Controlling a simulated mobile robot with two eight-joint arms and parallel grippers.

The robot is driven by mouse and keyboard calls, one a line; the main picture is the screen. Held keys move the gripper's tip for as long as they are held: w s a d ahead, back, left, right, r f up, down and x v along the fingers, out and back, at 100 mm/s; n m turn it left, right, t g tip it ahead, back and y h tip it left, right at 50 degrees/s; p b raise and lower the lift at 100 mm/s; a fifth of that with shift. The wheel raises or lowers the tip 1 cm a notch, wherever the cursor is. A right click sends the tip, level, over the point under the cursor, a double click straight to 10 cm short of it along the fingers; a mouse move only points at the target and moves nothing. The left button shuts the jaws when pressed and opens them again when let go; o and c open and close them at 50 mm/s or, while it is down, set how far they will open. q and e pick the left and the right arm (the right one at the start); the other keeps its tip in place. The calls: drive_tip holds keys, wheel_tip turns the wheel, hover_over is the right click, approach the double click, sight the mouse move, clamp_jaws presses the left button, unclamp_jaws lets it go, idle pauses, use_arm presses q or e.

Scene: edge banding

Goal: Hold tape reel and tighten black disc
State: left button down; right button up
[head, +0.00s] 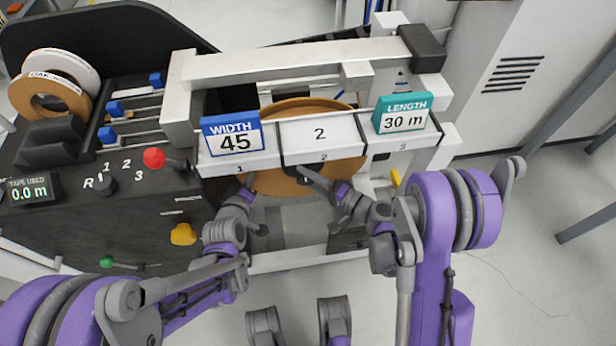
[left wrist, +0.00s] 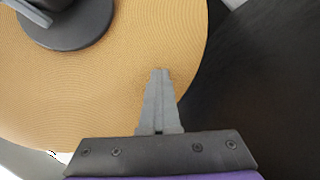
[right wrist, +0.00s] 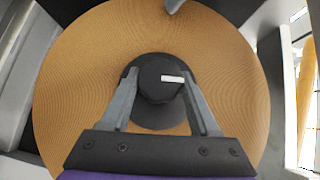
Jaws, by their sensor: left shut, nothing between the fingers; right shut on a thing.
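The tape reel (head: 275,184) is a large tan disc of wound tape under the bar with the number signs. It fills much of the right wrist view (right wrist: 85,80) and the left wrist view (left wrist: 120,80). The black disc (right wrist: 150,118) sits at the reel's centre, with a knob and a white mark. My right gripper (right wrist: 160,82) has its fingers on both sides of the black disc's knob and is shut on it. My left gripper (left wrist: 160,72) is shut and empty, its fingertips over the reel's face near its edge. Whether they touch the reel is unclear.
The bar above holds a blue WIDTH 45 sign (head: 233,133) and a teal LENGTH 30 m sign (head: 403,113). A red knob (head: 154,158) and a yellow knob (head: 183,234) stand on the panel at left. Spare rolls (head: 50,98) sit further left.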

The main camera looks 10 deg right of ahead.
drive_tip(key=shift+a+m+t+y, duration=0.15)
drive_tip(key=shift+m+t+y, duration=0.25)
drive_tip(key=shift+r, duration=0.1)
idle(0.3)
drive_tip(key=o, duration=1.3)
wheel_tip(320, 180, up, 10)
drive_tip(key=f+g, duration=0.1)
drive_tip(key=f, duration=0.1)
drive_tip(key=f+n+g+h, duration=0.1)
drive_tip(key=f, duration=0.2)
drive_tip(key=d+f+n+g+h, duration=0.1)
drive_tip(key=f, duration=0.1)
drive_tip(key=shift+s+f, duration=0.2)
drive_tip(key=shift+s, duration=0.15)
drive_tip(key=s+d+r, duration=0.5)
drive_tip(key=s+r, duration=0.3)
drive_tip(key=s, duration=0.2)
drive_tip(key=shift+r+n, duration=0.2)
drive_tip(key=shift+n, duration=0.1)
